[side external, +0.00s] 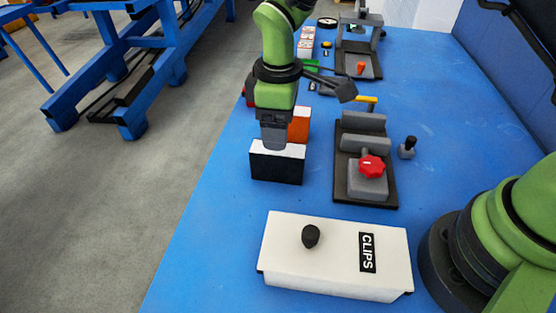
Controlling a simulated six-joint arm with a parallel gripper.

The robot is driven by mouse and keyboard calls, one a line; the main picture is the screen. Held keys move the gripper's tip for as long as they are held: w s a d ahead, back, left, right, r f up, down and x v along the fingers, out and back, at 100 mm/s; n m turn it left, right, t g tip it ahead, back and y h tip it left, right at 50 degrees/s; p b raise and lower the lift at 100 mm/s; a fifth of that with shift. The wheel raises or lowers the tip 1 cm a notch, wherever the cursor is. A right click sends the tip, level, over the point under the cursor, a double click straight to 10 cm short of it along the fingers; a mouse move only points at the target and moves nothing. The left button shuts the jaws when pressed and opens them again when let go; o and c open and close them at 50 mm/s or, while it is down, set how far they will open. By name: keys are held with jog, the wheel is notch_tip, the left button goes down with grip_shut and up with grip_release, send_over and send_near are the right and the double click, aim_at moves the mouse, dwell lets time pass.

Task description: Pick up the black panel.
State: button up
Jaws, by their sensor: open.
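The black panel (276,169) stands on the blue table left of the middle, its black face toward the camera and its top white. My gripper (273,145) points straight down at the panel's top, with its grey fingers in front of or just over the white top. The gripper is open. I cannot tell whether the fingers touch the panel or straddle it. The panel's back side is hidden.
An orange block (300,124) stands right behind the panel. A grey fixture with a red knob (371,166) is to the right, with a small black-topped peg (408,147) beside it. A white CLIPS box (335,255) lies in front. The table's left edge is close.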

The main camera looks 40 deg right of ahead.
aim_at(278, 162)
notch_tip(278, 162, down, 6)
jog(key=shift+a+f, duration=0.1)
dwell(0.4)
jog(key=c, duration=1)
